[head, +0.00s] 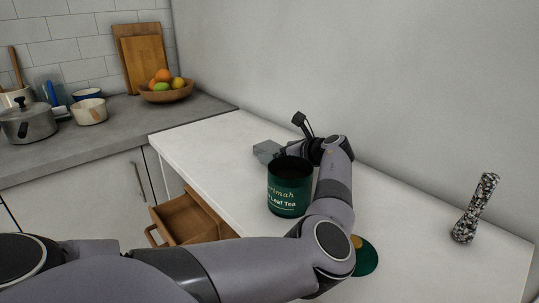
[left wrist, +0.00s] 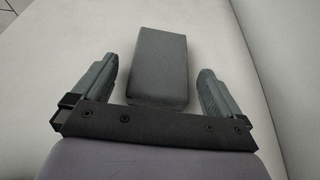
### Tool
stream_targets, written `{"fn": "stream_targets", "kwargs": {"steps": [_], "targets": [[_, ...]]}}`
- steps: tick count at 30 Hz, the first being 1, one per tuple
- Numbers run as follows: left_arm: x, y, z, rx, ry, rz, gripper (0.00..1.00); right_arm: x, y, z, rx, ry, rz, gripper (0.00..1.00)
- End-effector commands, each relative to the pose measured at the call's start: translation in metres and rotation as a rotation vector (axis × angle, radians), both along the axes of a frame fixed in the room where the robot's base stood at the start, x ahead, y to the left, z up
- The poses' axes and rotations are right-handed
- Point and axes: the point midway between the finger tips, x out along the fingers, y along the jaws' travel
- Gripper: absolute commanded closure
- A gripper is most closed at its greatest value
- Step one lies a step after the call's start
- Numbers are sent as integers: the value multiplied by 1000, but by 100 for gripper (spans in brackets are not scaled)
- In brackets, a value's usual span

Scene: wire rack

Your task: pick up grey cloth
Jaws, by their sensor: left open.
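The grey cloth (left wrist: 160,62) is a folded, block-like grey piece lying on the white counter. In the left wrist view it lies between the two open fingers of my left gripper (left wrist: 157,88), with a gap on each side. In the head view the cloth (head: 267,150) shows as a small grey block behind the green tea tin. My left gripper (head: 286,151) is beside it, and its fingers are mostly hidden there by the tin and my arm. My right gripper is in neither view.
A green tea tin (head: 288,193) stands open in front of the cloth, close to my left arm. Its round green lid (head: 367,262) lies nearer. A speckled grinder (head: 475,208) stands at right. A wooden drawer (head: 188,219) is pulled out below the counter's left edge. A wall runs behind.

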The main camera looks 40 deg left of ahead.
Motion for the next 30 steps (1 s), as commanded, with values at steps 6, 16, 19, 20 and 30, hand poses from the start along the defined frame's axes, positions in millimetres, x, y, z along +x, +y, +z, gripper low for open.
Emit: {"fn": "stream_targets", "kwargs": {"steps": [6,16,19,20,30], "targets": [[0,0,1,0,0,-1,23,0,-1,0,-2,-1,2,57],[0,0,1,1,0,-1,54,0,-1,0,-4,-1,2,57],[0,0,4,2,-1,0,54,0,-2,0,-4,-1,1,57],[0,0,7,2,-2,1,54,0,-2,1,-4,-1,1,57],[0,1,84,3,-7,2,54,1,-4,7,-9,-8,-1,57]]}}
